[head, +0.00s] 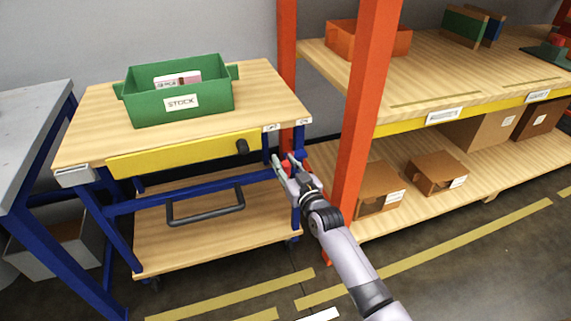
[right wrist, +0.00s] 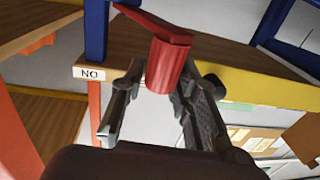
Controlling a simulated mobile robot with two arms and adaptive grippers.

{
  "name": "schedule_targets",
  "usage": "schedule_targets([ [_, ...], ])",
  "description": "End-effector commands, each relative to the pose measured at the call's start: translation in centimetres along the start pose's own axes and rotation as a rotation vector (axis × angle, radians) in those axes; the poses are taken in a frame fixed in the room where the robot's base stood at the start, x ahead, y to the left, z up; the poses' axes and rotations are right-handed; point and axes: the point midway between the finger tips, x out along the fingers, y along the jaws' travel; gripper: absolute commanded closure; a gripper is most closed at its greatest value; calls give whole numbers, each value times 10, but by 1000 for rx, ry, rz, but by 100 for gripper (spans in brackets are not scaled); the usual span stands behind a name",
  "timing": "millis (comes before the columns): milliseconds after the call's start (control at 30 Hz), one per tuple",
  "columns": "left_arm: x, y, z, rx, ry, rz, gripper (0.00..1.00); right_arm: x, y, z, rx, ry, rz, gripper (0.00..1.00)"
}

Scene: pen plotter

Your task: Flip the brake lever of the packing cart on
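The packing cart (head: 215,145) has a wooden top, a blue frame and a yellow front panel. Its red brake lever (right wrist: 165,65) hangs at the cart's right front corner, and a bit of its red (head: 286,168) shows in the head view, mostly hidden by my gripper. My right gripper (head: 288,165) is at the lever; in the right wrist view (right wrist: 168,88) its fingers are spread, with the red grip's end between them. The right finger looks close to the grip; I cannot tell if it touches. My left gripper is out of view.
A label reading "NO" upside down (right wrist: 90,73) is near the lever. A green stock bin (head: 180,105) stands on the cart. A grey table (head: 35,105) stands at left.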

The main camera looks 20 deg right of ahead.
Motion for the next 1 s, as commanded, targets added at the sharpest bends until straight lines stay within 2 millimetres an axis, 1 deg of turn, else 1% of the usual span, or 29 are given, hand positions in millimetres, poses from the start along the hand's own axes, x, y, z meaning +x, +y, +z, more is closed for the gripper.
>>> schedule_targets([
  [33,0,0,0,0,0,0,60,0,0,0,0,0,0,77],
  [300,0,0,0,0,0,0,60,0,0,0,0,0,0,95],
  [400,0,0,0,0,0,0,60,0,0,0,-1,0,0,100],
  [1000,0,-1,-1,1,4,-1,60,-3,2,0,-4,0,-4,100],
])
